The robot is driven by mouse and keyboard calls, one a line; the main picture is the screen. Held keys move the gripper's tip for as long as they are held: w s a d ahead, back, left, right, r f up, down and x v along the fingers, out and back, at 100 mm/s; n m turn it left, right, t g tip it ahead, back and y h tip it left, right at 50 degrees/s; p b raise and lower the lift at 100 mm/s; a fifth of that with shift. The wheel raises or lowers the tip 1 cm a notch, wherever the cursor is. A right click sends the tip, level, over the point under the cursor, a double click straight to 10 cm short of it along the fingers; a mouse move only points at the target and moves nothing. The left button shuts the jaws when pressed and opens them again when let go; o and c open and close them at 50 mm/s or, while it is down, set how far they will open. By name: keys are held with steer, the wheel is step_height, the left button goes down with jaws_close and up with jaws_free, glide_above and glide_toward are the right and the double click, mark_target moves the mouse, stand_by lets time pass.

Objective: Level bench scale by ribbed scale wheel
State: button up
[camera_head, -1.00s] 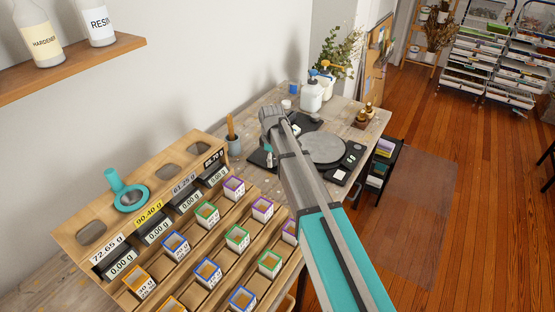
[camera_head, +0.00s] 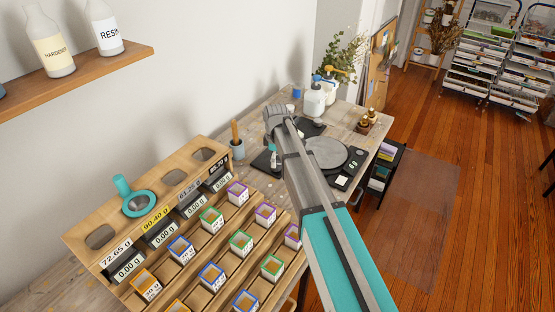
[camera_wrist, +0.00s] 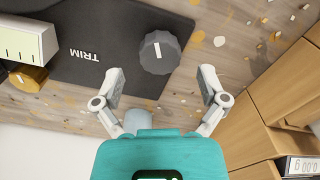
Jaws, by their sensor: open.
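The bench scale is black, with a round grey pan (camera_head: 326,153) in the head view, beside the upper part of my arm. In the wrist view, part of its black body (camera_wrist: 95,45) carries the word TRIM. The ribbed wheel (camera_wrist: 158,60) is dark grey with a white mark on top, at the edge of that body. My gripper (camera_wrist: 162,82) is open and empty. Its two fingers are spread either side of the wheel in the picture, the wheel lying a little beyond the fingertips. No contact shows. In the head view my arm hides the wheel and fingers.
A wooden rack (camera_head: 100,236) of small coloured-rim boxes and weight displays stands in front; its edge is close on the right in the wrist view. A cup (camera_head: 237,148) with a stick and white bottles (camera_head: 314,100) stand near the scale.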

step_height(320, 180, up, 11)
steer(key=n+p, duration=0.4)
steer(key=p, duration=0.6)
steer(key=shift+d, duration=0.2)
step_height(320, 180, down, 14)
steer(key=b, duration=1.4)
steer(key=shift+r, duration=0.2)
steer(key=c, duration=1.1)
steer(key=shift+c, duration=0.2)
